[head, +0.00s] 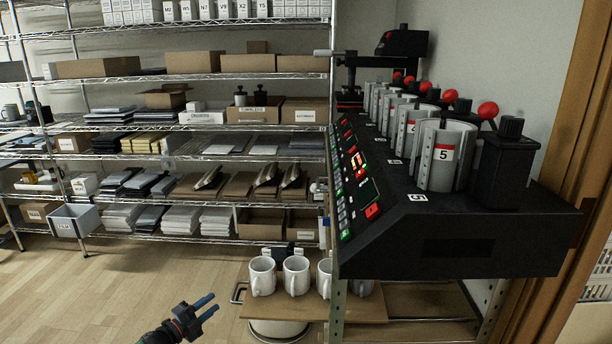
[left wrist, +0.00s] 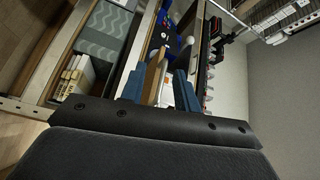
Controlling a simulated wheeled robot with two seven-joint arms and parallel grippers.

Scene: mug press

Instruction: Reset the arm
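My left gripper (head: 209,306) is at the bottom of the head view, left of the white mugs, with nothing between its blue fingers. In the left wrist view the two blue fingers (left wrist: 160,92) stand apart, and a gap shows between them. The black mug press (head: 480,225) is on the right, with a row of silver mug clamps (head: 440,157) with red-knobbed levers. The nearest clamp carries a "5" label. White mugs (head: 296,276) stand upright on a wooden board below the press; the gripper is apart from them. My right gripper is not in view.
A wire shelf rack (head: 190,128) with boxes and stacked packs fills the back. The wooden board (head: 262,307) juts out left of the press stand. A grey bin (head: 75,221) is at the lower left. The wood floor (head: 110,290) around the left gripper looks clear.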

